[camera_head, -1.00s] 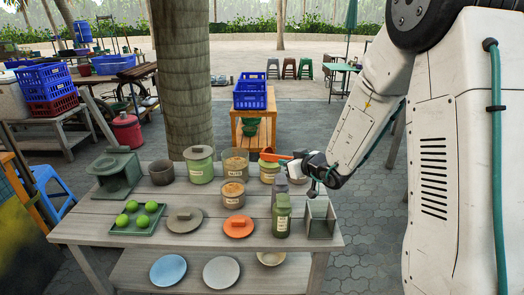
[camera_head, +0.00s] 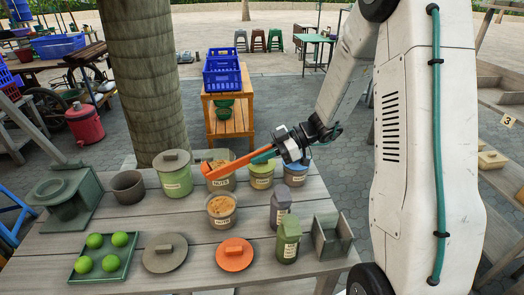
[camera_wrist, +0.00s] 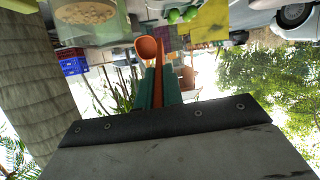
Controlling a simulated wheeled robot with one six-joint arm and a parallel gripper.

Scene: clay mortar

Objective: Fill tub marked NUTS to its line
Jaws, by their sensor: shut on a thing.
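My gripper (camera_head: 264,156) is shut on an orange scoop (camera_head: 240,164), whose bowl points left, at the rear tub (camera_head: 217,184) in the head view. I cannot tell whether it is over or inside that tub. In the wrist view the teal fingers (camera_wrist: 158,88) grip the scoop (camera_wrist: 147,47); its bowl looks empty. The rear tub is clear, with tan contents and a label that seems to read NUTS. A second clear tub (camera_head: 221,220) in front holds tan pieces nearly to its rim; its label is too small to read surely. I cannot make out a fill line.
A lidded green tub (camera_head: 174,180), a yellow-green tub (camera_head: 261,180) and a blue-rimmed tub (camera_head: 295,178) flank the rear tub. Two bottles (camera_head: 281,207) (camera_head: 288,243) and an open grey-green holder (camera_head: 331,240) stand at right. Grey (camera_head: 165,258) and orange (camera_head: 235,258) lids lie in front.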

